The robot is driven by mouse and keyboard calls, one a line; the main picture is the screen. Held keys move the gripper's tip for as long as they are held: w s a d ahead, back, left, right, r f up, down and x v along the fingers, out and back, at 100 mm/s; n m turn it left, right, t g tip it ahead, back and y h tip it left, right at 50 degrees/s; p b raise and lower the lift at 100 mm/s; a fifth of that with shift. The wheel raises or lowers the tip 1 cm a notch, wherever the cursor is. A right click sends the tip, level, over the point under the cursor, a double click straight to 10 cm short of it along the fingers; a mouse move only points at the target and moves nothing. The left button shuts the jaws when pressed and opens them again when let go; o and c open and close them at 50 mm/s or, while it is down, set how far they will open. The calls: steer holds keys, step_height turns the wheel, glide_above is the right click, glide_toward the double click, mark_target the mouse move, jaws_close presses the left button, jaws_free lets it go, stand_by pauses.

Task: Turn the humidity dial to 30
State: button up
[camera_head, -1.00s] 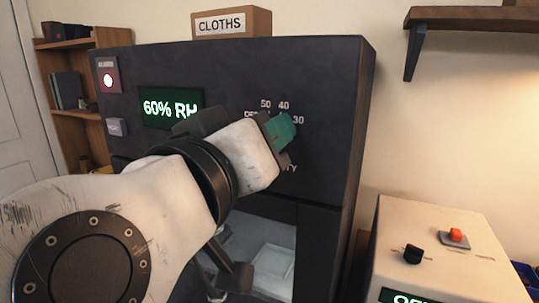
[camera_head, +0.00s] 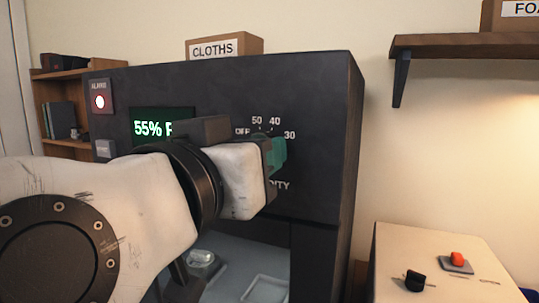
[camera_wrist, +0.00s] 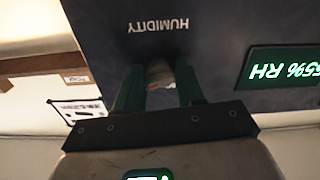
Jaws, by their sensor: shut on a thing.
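The humidity dial sits on the front of a dark cabinet (camera_head: 310,110), below printed marks OFF, 50, 40 and 30. In the head view my gripper (camera_head: 277,153) covers the dial, so its pointer is hidden. In the wrist view my gripper (camera_wrist: 160,88) has its two green fingers on either side of the dial (camera_wrist: 160,74), shut on it, under the upside-down HUMIDITY label (camera_wrist: 158,25). The green display (camera_head: 153,128) begins with 55%; its right part is hidden by my arm. In the wrist view the display (camera_wrist: 285,68) reads 55% RH, upside down.
A lit alarm button (camera_head: 100,101) is at the cabinet's upper left. A CLOTHS box (camera_head: 225,47) stands on top. Below is an opening with a glass item (camera_head: 201,258) and a pale tray (camera_head: 265,288). A beige unit (camera_head: 440,240) with a black knob and red switch stands right.

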steer(key=o, duration=1)
steer(key=b+v, duration=0.1)
steer(key=v, duration=0.9)
steer(key=shift+s+a, duration=0.15)
steer(key=shift+s, duration=0.25)
steer(key=shift+s, duration=0.1)
